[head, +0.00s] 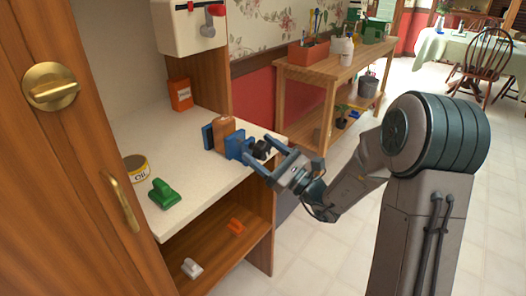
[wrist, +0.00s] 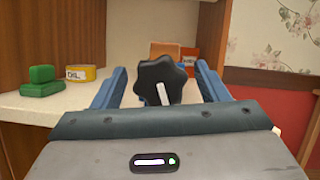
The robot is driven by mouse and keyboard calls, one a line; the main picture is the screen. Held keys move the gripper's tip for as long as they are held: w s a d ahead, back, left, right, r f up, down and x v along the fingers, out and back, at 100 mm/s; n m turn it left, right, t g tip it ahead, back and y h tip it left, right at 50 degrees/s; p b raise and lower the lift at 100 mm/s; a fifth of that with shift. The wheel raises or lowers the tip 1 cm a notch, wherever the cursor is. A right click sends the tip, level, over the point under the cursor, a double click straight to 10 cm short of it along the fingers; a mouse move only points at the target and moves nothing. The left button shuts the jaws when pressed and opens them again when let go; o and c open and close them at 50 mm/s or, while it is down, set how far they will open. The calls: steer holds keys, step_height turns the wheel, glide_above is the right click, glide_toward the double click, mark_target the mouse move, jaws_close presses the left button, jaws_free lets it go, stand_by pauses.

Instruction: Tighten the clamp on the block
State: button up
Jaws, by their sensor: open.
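A blue clamp (head: 233,144) stands on the white shelf counter with a wooden block (head: 222,128) between its jaws. The clamp's black star-shaped knob (head: 262,149) faces my gripper. My gripper (head: 264,158) is open, with its blue fingers on either side of the knob. In the wrist view the knob (wrist: 161,80) sits between the two fingers with gaps on both sides, and a white mark on it points nearly straight down. The block (wrist: 164,49) shows partly behind the knob. Most of the clamp body is hidden in the wrist view.
On the counter (head: 185,213) are a green object (head: 164,194), a yellow tin (head: 136,168) and an orange box (head: 180,94). The shelf below holds an orange item (head: 236,226) and a grey item (head: 191,268). A wooden bench (head: 330,75) stands behind. A cabinet door is at left.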

steer(key=v, duration=1.3)
steer(key=shift+s+d, duration=0.2)
steer(key=shift+d, duration=0.05)
steer(key=shift+f, duration=0.1)
